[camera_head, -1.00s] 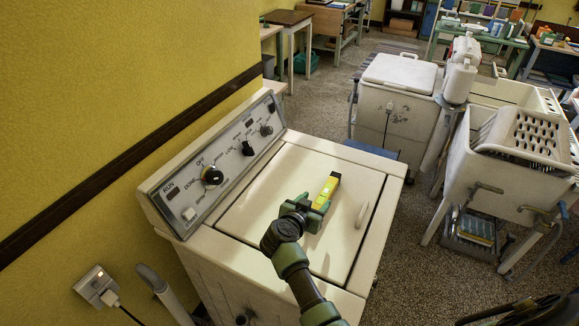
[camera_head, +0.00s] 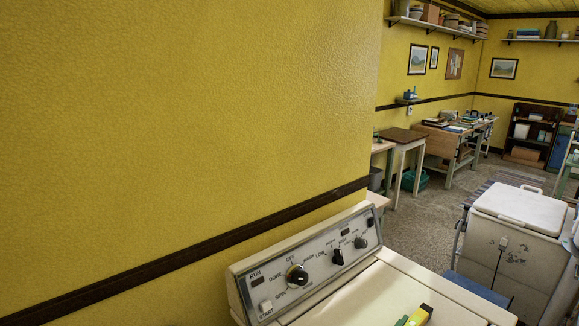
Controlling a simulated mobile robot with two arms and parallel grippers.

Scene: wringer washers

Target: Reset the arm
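A yellow bar-shaped thing (camera_head: 421,315), which looks like a small spirit level, shows at the bottom edge over the washer's lid. A green fingertip of my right gripper (camera_head: 402,321) shows beside it. The gripper appears shut on the yellow level, though most of the gripper, the level's lower end and the arm are cut off by the bottom edge. My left gripper is not in view.
The white washer (camera_head: 390,290) stands against the yellow wall (camera_head: 180,120), its control panel (camera_head: 310,262) at the wall side. A white lidded tub (camera_head: 515,225) stands to the right. Tables (camera_head: 404,137) and shelves line the far walls. Grey floor lies between.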

